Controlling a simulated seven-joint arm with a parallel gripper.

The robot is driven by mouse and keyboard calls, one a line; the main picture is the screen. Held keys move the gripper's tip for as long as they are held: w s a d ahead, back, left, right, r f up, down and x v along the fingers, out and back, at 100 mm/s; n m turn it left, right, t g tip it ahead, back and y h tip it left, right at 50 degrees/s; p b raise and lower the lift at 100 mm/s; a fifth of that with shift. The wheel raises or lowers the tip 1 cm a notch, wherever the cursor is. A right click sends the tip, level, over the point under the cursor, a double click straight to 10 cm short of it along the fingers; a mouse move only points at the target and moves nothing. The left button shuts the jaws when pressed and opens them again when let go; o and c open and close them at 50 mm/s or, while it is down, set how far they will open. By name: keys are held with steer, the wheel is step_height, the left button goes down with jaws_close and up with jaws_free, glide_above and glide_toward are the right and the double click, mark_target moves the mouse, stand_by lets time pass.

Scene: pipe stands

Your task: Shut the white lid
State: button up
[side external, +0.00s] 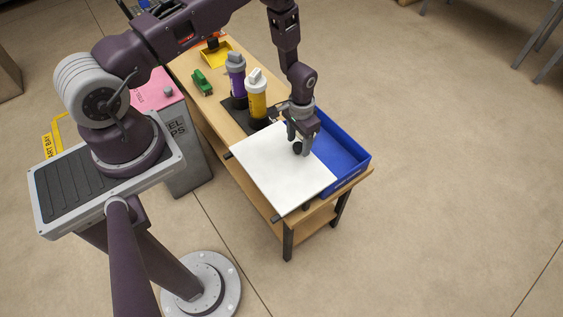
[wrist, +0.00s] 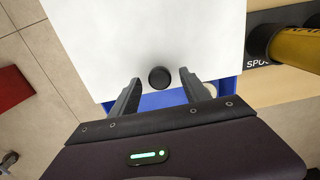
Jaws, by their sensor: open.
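The white lid (side external: 275,172) is a flat panel at the near left of the blue box (side external: 352,172). The box's right part is uncovered, with its inside showing. A black round knob (side external: 297,148) stands on the lid close to its box-side edge. The wrist view shows the lid (wrist: 110,40), the knob (wrist: 160,77) and a strip of the blue box (wrist: 163,100) beyond the lid's edge. My gripper (side external: 299,143) is open and empty, pointing down over that edge. In the wrist view its fingertips (wrist: 160,82) are on either side of the knob, with gaps.
Yellow (side external: 257,98) and purple (side external: 236,80) bottles stand on a dark mat behind the lid. A green toy (side external: 202,83) and a yellow tray (side external: 214,54) are farther back on the wooden bench (side external: 190,70). A pink-topped cabinet (side external: 160,95) stands left of it.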

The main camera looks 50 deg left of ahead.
steer(key=c, duration=0.8)
steer(key=shift+w, duration=3)
steer(key=w, duration=0.5)
steer(key=shift+w+a, duration=0.1)
steer(key=shift+w, duration=0.2)
steer(key=o, duration=0.8)
